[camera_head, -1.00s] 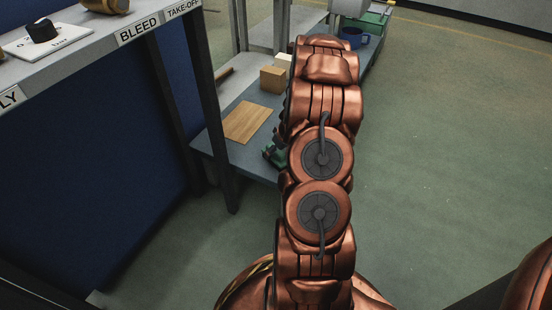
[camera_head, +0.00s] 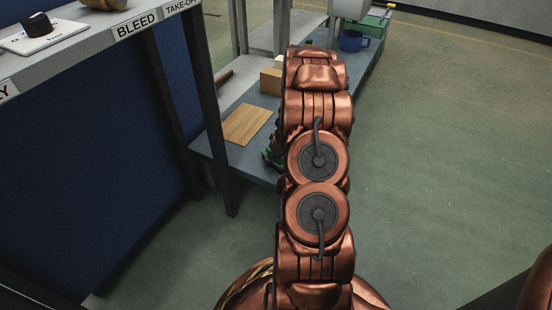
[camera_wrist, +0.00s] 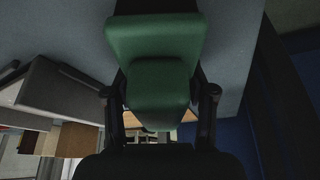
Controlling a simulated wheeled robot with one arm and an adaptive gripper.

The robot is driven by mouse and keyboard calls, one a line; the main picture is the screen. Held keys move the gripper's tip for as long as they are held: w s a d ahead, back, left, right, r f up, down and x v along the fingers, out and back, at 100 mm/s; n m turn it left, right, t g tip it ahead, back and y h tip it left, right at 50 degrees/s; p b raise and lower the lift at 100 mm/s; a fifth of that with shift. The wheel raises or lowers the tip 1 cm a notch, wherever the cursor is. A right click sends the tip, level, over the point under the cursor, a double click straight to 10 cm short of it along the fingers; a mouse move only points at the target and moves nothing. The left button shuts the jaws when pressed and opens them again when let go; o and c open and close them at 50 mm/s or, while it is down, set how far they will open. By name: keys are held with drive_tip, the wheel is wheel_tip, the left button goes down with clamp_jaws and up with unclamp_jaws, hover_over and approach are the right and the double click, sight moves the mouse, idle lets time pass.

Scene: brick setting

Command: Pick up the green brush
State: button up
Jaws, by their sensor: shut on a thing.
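The green brush (camera_wrist: 155,38) fills the upper middle of the wrist view, close to the camera. My gripper (camera_wrist: 160,88) is shut on it, with one dark finger on each side of the green body. In the head view, a small green part of the brush (camera_head: 270,154) shows at the left edge of my arm, over the near end of the blue-grey bench (camera_head: 232,165). My arm hides the rest of the brush and the gripper there. I cannot tell whether the brush touches the bench.
A wooden board (camera_head: 247,124) lies on the bench left of my arm, with a cardboard box (camera_head: 270,81) behind it. A blue mug (camera_head: 353,41) stands at the far end. A labelled shelf (camera_head: 110,45) with a dark post (camera_head: 211,110) is at left. The floor at right is clear.

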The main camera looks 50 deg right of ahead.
drive_tip(key=c, duration=0.7)
drive_tip(key=shift+o, duration=0.2)
drive_tip(key=shift+r+p, duration=1)
drive_tip(key=shift+r, duration=0.75)
drive_tip(key=shift+s+r, duration=0.15)
drive_tip(key=shift+r, duration=0.05)
drive_tip(key=s+a+p, duration=0.1)
drive_tip(key=s, duration=0.4)
drive_tip(key=s+a, duration=0.2)
drive_tip(key=s, duration=0.3)
drive_tip(key=s+a+r+p, duration=0.1)
drive_tip(key=s+a, duration=0.1)
drive_tip(key=s, duration=0.2)
drive_tip(key=shift+s+a+p, duration=0.1)
drive_tip(key=shift+s+p, duration=0.25)
drive_tip(key=shift+s, duration=0.05)
